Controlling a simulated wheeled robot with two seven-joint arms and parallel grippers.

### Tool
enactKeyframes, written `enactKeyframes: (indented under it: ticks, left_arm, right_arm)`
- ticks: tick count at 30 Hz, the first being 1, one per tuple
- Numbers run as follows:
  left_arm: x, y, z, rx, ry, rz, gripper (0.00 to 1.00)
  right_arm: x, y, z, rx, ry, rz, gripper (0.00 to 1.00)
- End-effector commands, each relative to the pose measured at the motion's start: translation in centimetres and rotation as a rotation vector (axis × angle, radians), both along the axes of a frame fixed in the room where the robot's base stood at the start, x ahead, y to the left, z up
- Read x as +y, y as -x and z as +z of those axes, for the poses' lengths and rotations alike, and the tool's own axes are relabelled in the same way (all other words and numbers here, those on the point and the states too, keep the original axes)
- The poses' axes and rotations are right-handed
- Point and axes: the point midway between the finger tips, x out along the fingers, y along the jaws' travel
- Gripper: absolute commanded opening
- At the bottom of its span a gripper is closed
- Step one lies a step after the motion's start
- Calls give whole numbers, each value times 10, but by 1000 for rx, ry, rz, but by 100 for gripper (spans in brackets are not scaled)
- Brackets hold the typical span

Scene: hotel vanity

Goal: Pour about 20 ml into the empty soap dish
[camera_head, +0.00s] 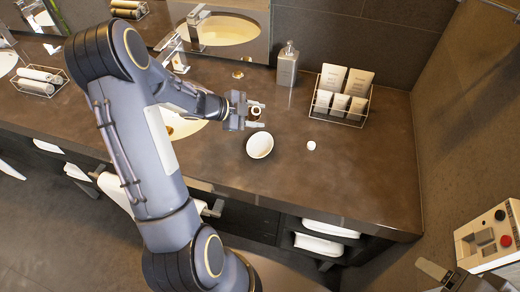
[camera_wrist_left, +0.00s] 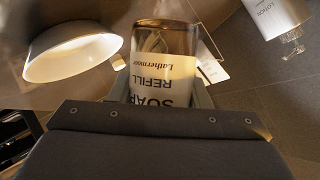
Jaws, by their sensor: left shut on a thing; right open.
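My left gripper (camera_head: 258,115) is shut on the soap refill bottle (camera_head: 255,111), whose small round top shows between the fingers. In the left wrist view the clear bottle (camera_wrist_left: 164,75) has amber contents and a label reading "SOAP REFILL"; its ends are hidden or cut off. The white oval soap dish (camera_head: 260,145) lies on the counter just below the gripper in the head view and looks empty. It shows at upper left in the left wrist view (camera_wrist_left: 70,58), apart from the bottle. My right gripper (camera_head: 434,277) is open at the lower right edge, partly cut off.
A small white cap (camera_head: 311,145) lies right of the dish. A lotion bottle (camera_head: 287,66) and a wire rack of toiletries (camera_head: 341,121) stand behind. A sink (camera_head: 183,127) lies partly behind my left arm. The counter's (camera_head: 370,190) right front is clear.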

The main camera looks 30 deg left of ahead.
Motion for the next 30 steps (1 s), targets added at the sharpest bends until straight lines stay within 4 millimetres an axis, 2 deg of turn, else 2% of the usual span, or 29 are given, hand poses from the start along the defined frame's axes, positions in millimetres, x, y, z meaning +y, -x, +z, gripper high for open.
enactKeyframes:
  ticks: [1,3,11,20,24,25,30]
  left_arm:
    - [1,-1,-11,-28,-33,0,17]
    - [2,-2,-15,-62,-82,-1,17]
    - [8,-6,-15,-163,-226,-1,17]
    - [13,-10,-37,-259,-364,1,17]
    - [16,-11,-44,-325,-455,1,17]
    - [16,-11,-43,-338,-474,1,17]
    - [17,-12,-34,-369,-519,0,17]
  right_arm:
    - [0,0,-25,0,0,0,68]
    - [0,0,-45,0,0,0,68]
    - [0,0,-95,0,0,0,68]
    - [0,0,-165,0,0,0,68]
    - [0,0,-206,0,0,0,68]
    - [0,0,-212,1,0,0,68]
    - [0,0,-216,0,0,0,68]
